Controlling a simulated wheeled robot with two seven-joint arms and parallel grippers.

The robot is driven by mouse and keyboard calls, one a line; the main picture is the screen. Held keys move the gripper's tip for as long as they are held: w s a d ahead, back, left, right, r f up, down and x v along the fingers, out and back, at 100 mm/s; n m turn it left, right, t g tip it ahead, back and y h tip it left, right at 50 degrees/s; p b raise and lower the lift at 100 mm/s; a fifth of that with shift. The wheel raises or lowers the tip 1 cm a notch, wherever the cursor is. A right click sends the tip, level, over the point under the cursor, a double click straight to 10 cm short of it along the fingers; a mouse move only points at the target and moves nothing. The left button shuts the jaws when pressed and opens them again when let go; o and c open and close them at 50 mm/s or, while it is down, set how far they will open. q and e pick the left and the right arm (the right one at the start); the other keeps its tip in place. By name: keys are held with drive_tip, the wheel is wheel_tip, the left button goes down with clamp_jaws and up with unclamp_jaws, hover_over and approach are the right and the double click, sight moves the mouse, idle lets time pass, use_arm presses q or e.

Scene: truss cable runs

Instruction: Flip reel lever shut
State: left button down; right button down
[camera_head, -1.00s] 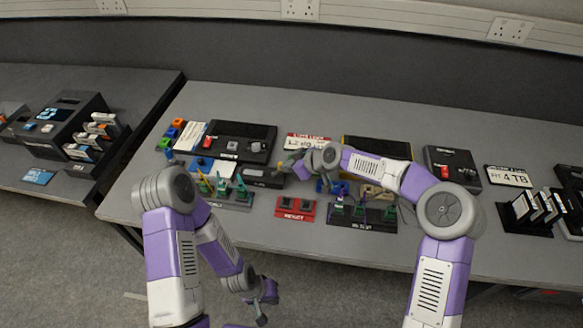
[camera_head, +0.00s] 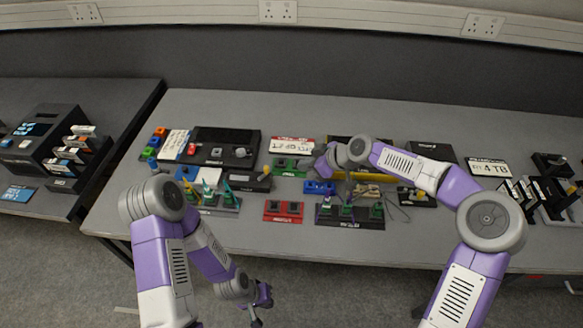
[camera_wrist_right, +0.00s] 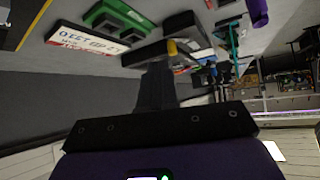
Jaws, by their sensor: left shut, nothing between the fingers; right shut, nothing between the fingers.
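A low black box (camera_head: 243,182) with a short yellow-tipped lever (camera_head: 266,171) at its right end sits on the bench in the head view. I take it to be the reel; the lever's exact position is hard to tell. The yellow tip also shows in the right wrist view (camera_wrist_right: 172,47), just beyond my dark fingers. My right gripper (camera_head: 308,166) is shut and empty, to the right of the lever; they look apart in the head view. My left gripper (camera_head: 258,306) is shut and empty, low in front of the bench.
A green base with black buttons (camera_head: 285,166) and a white label card (camera_head: 292,146) lie close to my right gripper. Blue (camera_head: 319,187) and red (camera_head: 283,209) button bases and a rack of coloured plugs (camera_head: 215,202) are nearby.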

drive_tip(key=shift+w+v, duration=0.2)
drive_tip(key=shift+v, duration=0.9)
drive_tip(key=shift+d, duration=0.1)
